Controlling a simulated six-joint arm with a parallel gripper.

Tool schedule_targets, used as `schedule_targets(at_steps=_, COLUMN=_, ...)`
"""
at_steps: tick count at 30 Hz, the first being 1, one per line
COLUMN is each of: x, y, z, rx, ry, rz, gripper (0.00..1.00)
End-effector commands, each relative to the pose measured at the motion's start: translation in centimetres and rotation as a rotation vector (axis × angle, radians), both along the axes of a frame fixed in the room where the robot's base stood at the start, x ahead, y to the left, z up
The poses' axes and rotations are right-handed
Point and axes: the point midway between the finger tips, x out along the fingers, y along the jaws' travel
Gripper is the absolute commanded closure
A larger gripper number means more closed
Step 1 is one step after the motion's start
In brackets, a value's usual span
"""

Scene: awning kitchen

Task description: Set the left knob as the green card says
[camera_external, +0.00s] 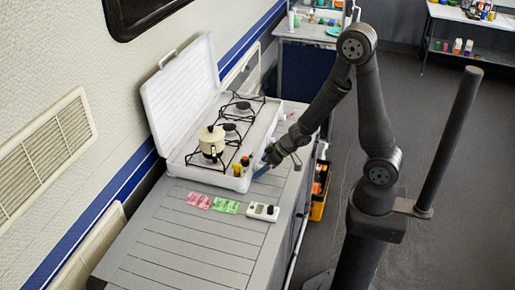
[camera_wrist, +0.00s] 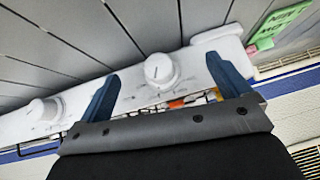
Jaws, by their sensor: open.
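In the wrist view, a white round knob (camera_wrist: 160,70) on the stove's white front panel lies between the two blue fingers of my gripper (camera_wrist: 162,67), with a visible gap on each side. It is the knob nearer the cards. A second white knob (camera_wrist: 42,109) is at the left of that view. In the external view my gripper (camera_external: 266,164) is at the stove's front edge, and the knobs are hidden there.
The open stove (camera_external: 212,178) carries a cream pot (camera_external: 212,143) on its near burner. Small bottles (camera_external: 240,168) stand at its corner. The counter's near part is clear.

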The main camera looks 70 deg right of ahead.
Motion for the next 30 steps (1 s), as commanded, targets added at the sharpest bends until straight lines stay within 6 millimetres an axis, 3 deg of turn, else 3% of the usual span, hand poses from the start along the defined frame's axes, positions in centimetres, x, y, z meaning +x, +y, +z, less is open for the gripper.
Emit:
schedule_targets(at_steps=18, x=-2.3, y=-0.3, z=4.4, rx=0.000, ry=-0.002, rz=0.001, gripper=0.05)
schedule_targets(at_steps=30, x=-2.7, y=-0.4, z=5.0, rx=-0.001, ry=0.000, rz=-0.002, gripper=0.05)
